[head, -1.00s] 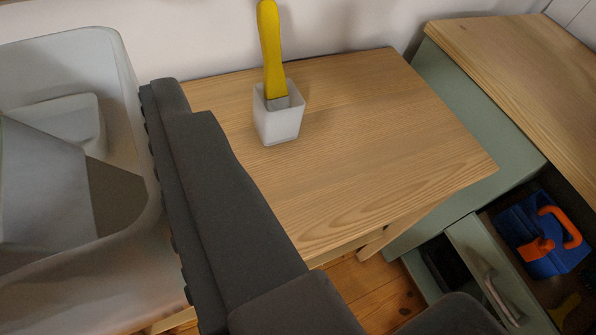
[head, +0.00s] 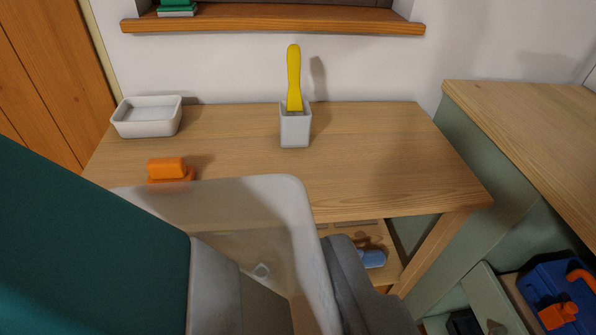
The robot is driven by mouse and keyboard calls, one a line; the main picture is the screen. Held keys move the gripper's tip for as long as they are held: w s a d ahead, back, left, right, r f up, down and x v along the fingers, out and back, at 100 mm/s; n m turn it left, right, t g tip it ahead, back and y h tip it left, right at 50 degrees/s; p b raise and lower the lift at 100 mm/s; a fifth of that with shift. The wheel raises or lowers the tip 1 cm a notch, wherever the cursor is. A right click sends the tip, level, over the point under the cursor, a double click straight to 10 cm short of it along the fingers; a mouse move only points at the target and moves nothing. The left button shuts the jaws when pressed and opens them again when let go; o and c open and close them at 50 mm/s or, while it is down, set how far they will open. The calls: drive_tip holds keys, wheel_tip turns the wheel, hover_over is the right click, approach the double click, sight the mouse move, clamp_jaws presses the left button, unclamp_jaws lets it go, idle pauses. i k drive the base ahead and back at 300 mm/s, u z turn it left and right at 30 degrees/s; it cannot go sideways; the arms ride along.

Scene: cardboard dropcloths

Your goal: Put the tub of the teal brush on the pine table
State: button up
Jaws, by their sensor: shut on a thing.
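A large pale translucent tub (head: 295,215) is close to the camera at the bottom middle. A big teal brush handle (head: 100,250) fills the lower left, with a grey part at its end reaching into the tub. My gripper (head: 352,275) shows as one dark grey finger against the tub's right wall; it is shut on the tub. The other finger is hidden. The pine table (head: 390,150) stands behind, against the wall. The tub overlaps the table's front edge in the picture; I cannot tell its height above the top.
On the table stand a grey pot (head: 295,131) with a yellow-handled tool (head: 294,75), a white dish (head: 148,117) and an orange object (head: 168,169). The right part of the tabletop is clear. A green cabinet (head: 470,180) stands right, with a blue box (head: 555,290) below.

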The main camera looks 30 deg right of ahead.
sight(232, 149)
drive_tip(key=z, duration=0.05)
drive_tip(key=k, duration=0.4)
drive_tip(key=z, duration=0.6)
drive_tip(key=i, duration=1.65)
drive_tip(key=u, duration=0.05)
